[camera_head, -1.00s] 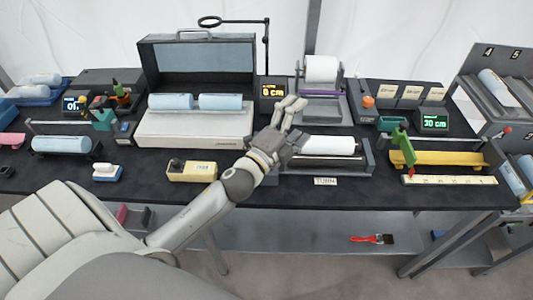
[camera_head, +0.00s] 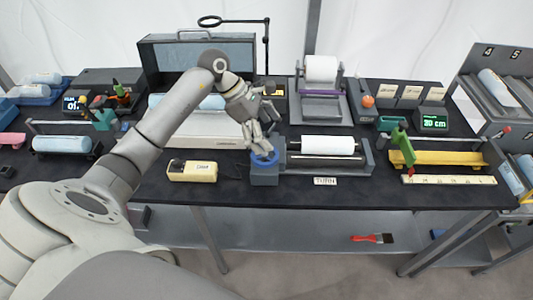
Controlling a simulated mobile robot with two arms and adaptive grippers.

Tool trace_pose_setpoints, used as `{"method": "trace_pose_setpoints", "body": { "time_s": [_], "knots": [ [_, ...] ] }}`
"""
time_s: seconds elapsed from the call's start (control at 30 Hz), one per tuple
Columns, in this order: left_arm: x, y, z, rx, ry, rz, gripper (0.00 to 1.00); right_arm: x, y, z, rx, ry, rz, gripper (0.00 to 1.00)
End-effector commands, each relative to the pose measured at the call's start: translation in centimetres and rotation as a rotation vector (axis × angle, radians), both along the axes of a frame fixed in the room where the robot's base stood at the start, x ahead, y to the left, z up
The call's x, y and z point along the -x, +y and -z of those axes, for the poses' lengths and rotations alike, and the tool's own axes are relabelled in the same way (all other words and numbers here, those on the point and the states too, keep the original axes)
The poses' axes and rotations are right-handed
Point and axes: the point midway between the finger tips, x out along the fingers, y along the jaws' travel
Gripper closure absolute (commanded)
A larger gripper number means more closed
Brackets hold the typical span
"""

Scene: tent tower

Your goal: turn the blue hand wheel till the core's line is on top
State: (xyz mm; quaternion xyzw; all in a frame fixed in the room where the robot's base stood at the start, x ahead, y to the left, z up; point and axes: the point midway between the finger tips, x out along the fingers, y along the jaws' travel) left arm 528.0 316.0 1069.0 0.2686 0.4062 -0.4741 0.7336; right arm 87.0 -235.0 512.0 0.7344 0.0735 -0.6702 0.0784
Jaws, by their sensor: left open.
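The blue hand wheel (camera_head: 265,159) sits on top of a small grey block at the left end of the turning stand. The white core (camera_head: 328,145) lies level in that stand, behind the "TURN" label (camera_head: 325,181). No line on the core can be made out at this size. My left gripper (camera_head: 262,144) points down just above the wheel, its fingers apart and empty. Whether a fingertip touches the wheel I cannot tell. My right gripper is not in view.
A yellow tape dispenser (camera_head: 192,171) lies left of the wheel. The open grey case (camera_head: 190,130) with blue rolls stands behind my left arm. A roll holder (camera_head: 321,72) stands behind the core. A green lever (camera_head: 402,146) stands to the right.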

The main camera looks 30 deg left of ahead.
Motion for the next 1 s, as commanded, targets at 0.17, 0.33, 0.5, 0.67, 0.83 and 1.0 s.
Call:
{"method": "trace_pose_setpoints", "body": {
  "time_s": [0.17,0.33,0.5,0.67,0.83,1.0],
  "knots": [
    [1.0,3.7,-0.2,-0.130,0.061,0.018,0.05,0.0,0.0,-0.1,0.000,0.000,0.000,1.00],
    [1.1,3.7,0.7,-0.144,0.077,0.021,0.05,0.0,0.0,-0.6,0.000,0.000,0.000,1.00],
    [0.7,2.5,3.3,-0.140,0.078,0.021,0.05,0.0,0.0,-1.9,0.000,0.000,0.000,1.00],
    [0.2,1.4,6.2,-0.139,0.077,0.020,0.05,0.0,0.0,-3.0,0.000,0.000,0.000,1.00],
    [-0.1,0.6,8.5,-0.141,0.075,0.020,0.05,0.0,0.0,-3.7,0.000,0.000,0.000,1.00],
    [-0.3,0.3,9.6,-0.144,0.074,0.020,0.05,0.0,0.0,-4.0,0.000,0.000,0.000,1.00]
  ]
}}
